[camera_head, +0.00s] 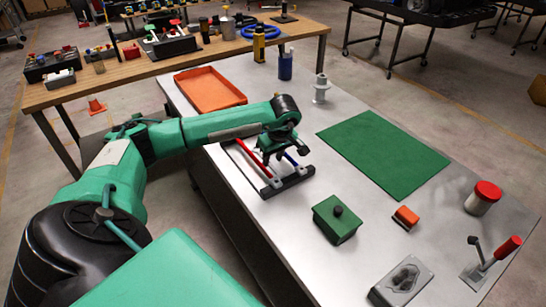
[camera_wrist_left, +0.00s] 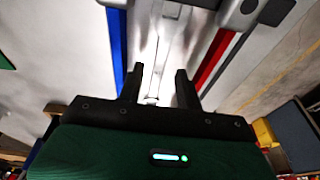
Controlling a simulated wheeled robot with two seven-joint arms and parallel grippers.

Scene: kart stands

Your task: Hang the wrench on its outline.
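My left gripper (camera_head: 268,152) is low over a small dark rack (camera_head: 290,181) with a red bar (camera_head: 252,157) and a blue bar (camera_head: 291,159). In the left wrist view its two dark fingers (camera_wrist_left: 157,88) stand apart. A bright silver long shape (camera_wrist_left: 150,45), which may be the wrench, runs between the blue bar (camera_wrist_left: 116,45) and the red bar (camera_wrist_left: 213,58). Its near end lies in line with the finger gap; I cannot tell whether it is between or below the fingertips. No tool outline can be made out. My right gripper is out of view.
The grey table holds an orange tray (camera_head: 210,90), green mat (camera_head: 383,153), green box (camera_head: 337,218), orange block (camera_head: 406,217), red-lidded jar (camera_head: 483,198), grey mould block (camera_head: 403,281) and red-handled lever (camera_head: 490,262). A wooden bench (camera_head: 130,68) stands behind. The mat is bare.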

